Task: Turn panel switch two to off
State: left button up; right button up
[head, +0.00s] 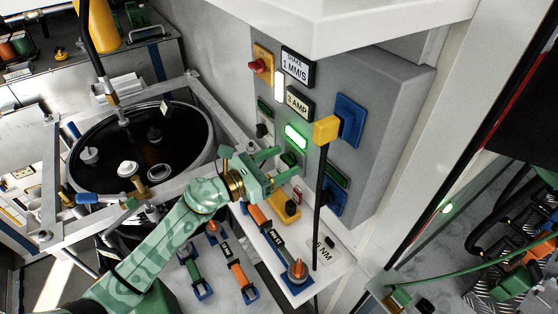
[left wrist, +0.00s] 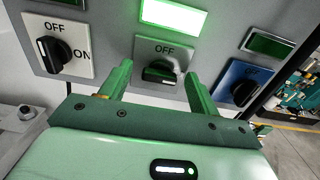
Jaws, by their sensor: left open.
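The grey panel (head: 375,110) has a row of rotary switches. The middle switch (left wrist: 162,71) has a black knob on a green-grey plate marked OFF, under a lit green lamp (head: 296,136). Its knob lies roughly crosswise, not pointing at OFF. To its left is a black-knobbed switch on a white plate (left wrist: 84,66), marked OFF and ON. To its right is a switch on a blue plate (left wrist: 256,75). My left gripper (head: 289,161) is open, its fingers on either side of the middle knob. Contact cannot be told. In the head view the fingers partly hide this switch.
A yellow plug (head: 326,130) with a hanging black cable is right of my gripper. A black strapped tank (head: 190,140) stands left. A white overhang (head: 350,25) is above.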

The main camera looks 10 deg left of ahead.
pick_arm(q)
jog(key=c, duration=1)
jog(key=shift+n, duration=0.3)
jog(key=n+p, duration=0.1)
jog(key=n, duration=0.2)
jog(key=shift+a+p, duration=0.1)
jog(key=shift+p, duration=0.3)
jog(key=n+p, duration=0.1)
jog(key=n, duration=0.4)
jog(key=shift+w+p, duration=0.1)
jog(key=shift+p, duration=0.25)
jog(key=n+p, duration=0.2)
jog(key=n, duration=0.3)
jog(key=shift+a+f, duration=0.1)
jog(key=shift+f+n+p, duration=0.15)
jog(key=shift+n+p, duration=0.65)
jog(key=shift+n, duration=1.3)
